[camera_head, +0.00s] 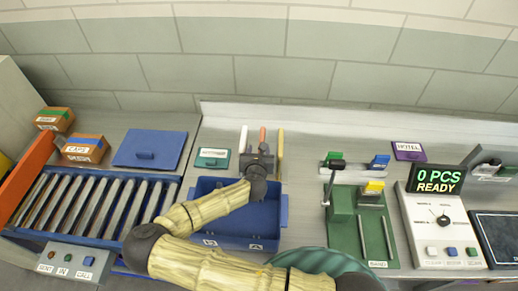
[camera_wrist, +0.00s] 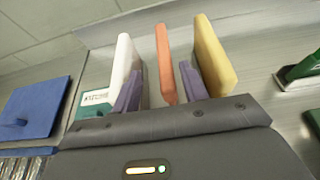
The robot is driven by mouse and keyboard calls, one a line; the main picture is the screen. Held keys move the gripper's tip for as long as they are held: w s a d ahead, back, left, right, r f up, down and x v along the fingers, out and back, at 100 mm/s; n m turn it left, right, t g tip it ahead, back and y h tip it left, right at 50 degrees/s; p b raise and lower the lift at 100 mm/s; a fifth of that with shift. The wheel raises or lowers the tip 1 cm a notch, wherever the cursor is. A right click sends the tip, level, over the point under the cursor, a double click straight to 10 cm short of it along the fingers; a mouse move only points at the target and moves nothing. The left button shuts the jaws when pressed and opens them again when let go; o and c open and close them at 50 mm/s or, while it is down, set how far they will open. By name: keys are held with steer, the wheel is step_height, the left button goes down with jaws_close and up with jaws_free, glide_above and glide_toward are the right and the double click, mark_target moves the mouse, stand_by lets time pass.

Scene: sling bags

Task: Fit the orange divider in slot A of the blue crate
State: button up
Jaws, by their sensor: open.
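The orange divider (camera_head: 262,135) stands upright behind the blue crate (camera_head: 284,212), between a white divider (camera_head: 243,139) and a yellow divider (camera_head: 280,144). My gripper (camera_head: 261,150) is over the row. In the wrist view my open gripper (camera_wrist: 159,75) has its two purple fingers on either side of the orange divider (camera_wrist: 164,55), nearer the right finger; I cannot tell whether they touch. The white divider (camera_wrist: 122,62) and the yellow divider (camera_wrist: 214,55) stand outside the fingers. My arm hides part of the crate.
A roller conveyor (camera_head: 90,205) is at far left. A green fixture (camera_head: 350,215) and a control box (camera_head: 440,225) stand to the right.

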steer(key=shift+w+d+p, duration=0.35)
steer(key=shift+w+p, duration=0.05)
steer(key=shift+w, duration=0.05)
steer(key=p+x, duration=0.2)
steer(key=x, duration=0.1)
steer(key=shift+w+d, duration=0.1)
steer(key=shift+w, duration=0.3)
steer(key=shift+w+f, duration=0.25)
steer(key=shift+w, duration=0.05)
jaws_close()
